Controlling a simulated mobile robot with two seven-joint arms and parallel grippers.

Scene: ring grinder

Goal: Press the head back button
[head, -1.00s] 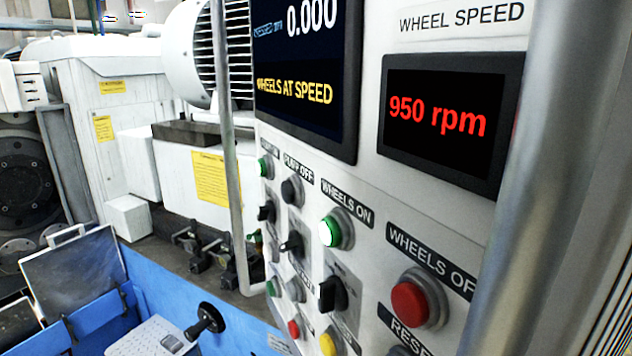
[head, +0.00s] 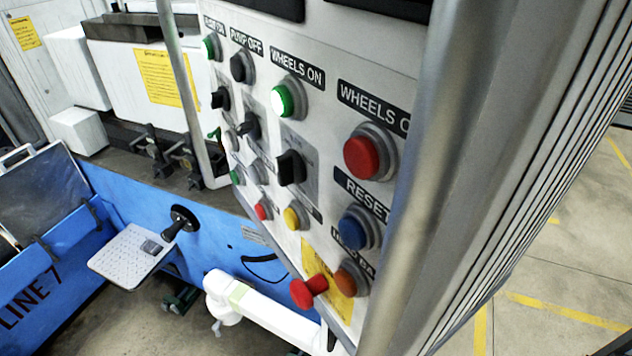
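The head back button (head: 350,279) is an orange round button low on the control panel (head: 330,105), right of a red mushroom button (head: 309,290). The label above it is partly hidden; only its first part shows, seemingly "HEAD BA". Nothing is seen touching the button. A white arm link, likely mine, runs below the panel at the bottom of the head view. I can make out no fingertips of either gripper in the head view.
A thick grey rail (head: 425,170) stands along the panel's right edge. Above the button are a blue reset button (head: 355,228) and a red wheels off button (head: 366,157). A thinner rail (head: 180,90) is at left. Open floor (head: 570,250) lies at right.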

